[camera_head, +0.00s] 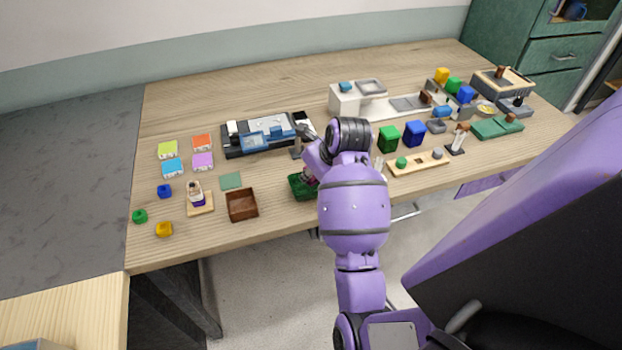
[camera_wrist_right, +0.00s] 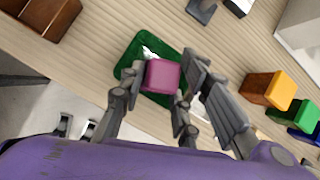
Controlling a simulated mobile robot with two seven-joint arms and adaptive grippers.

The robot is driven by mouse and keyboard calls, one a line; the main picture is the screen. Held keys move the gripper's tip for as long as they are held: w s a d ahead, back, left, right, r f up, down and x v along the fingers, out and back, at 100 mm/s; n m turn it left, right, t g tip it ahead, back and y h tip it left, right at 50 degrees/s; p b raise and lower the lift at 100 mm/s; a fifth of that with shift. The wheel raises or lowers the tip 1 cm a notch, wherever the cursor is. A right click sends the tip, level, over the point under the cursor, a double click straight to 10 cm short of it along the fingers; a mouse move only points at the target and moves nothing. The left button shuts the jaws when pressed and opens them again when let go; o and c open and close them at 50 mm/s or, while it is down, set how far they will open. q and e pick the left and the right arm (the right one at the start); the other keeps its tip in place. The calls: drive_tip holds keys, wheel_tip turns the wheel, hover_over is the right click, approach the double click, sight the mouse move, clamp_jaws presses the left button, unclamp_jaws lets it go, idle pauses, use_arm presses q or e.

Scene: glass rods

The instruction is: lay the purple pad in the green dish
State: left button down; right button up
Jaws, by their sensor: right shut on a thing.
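The purple pad (camera_wrist_right: 162,75) is a small pinkish-purple block between the two fingers of my right gripper (camera_wrist_right: 158,92) in the right wrist view. The gripper is shut on it. The green dish (camera_wrist_right: 130,58) lies behind and below the pad in that view, with some small white marks showing on it. I cannot tell whether the pad touches the dish. In the head view the green dish (camera_head: 297,188) is near the table's front edge, partly hidden by my right arm. My left gripper is not in view.
A brown open box (camera_head: 241,205) stands left of the dish, with a flat green tile (camera_head: 231,180) behind it. A dark tray with blue parts (camera_head: 262,137) lies behind. Green (camera_head: 388,138) and blue (camera_head: 414,134) blocks stand to the right.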

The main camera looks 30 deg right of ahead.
sight(312, 178)
drive_tip(key=shift+x, duration=0.75)
drive_tip(key=shift+w+f, duration=0.15)
drive_tip(key=shift+f, duration=0.6)
drive_tip(key=shift+w+f, duration=0.1)
drive_tip(key=shift+f, duration=0.65)
drive_tip(key=shift+f, duration=0.1)
drive_tip(key=o, duration=0.7)
drive_tip(key=shift+f, duration=0.1)
drive_tip(key=shift+o, duration=0.2)
drive_tip(key=shift+s+r, duration=0.15)
drive_tip(key=shift+r, duration=0.35)
drive_tip(key=v, duration=1.1)
drive_tip(key=shift+s, duration=0.15)
drive_tip(key=shift+r, duration=0.1)
